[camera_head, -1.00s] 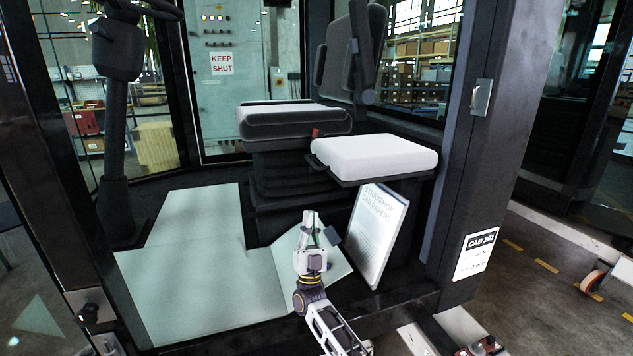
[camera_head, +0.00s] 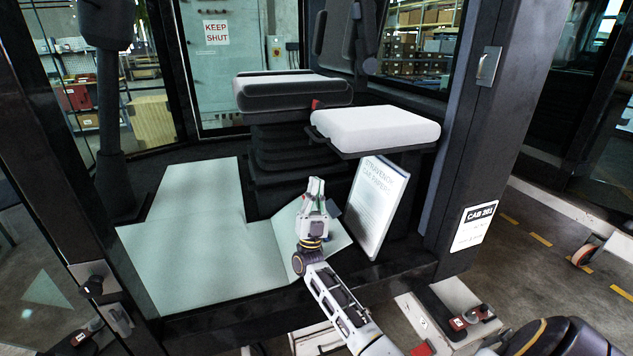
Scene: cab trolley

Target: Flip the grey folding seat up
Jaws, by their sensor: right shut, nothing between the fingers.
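The grey folding seat (camera_head: 378,126) is a pale padded cushion on a dark pan, folded down and about level, at the right inside the cab. My right gripper (camera_head: 316,184) is shut and empty. In the picture it lies below and left of the seat, over the pale cab floor (camera_head: 205,250), apart from the seat. My left gripper is not in view.
The dark operator seat (camera_head: 288,92) stands left of and behind the folding seat. A white paper holder (camera_head: 376,205) stands under the folding seat. The cab's right post (camera_head: 478,130) is close to the seat's right side.

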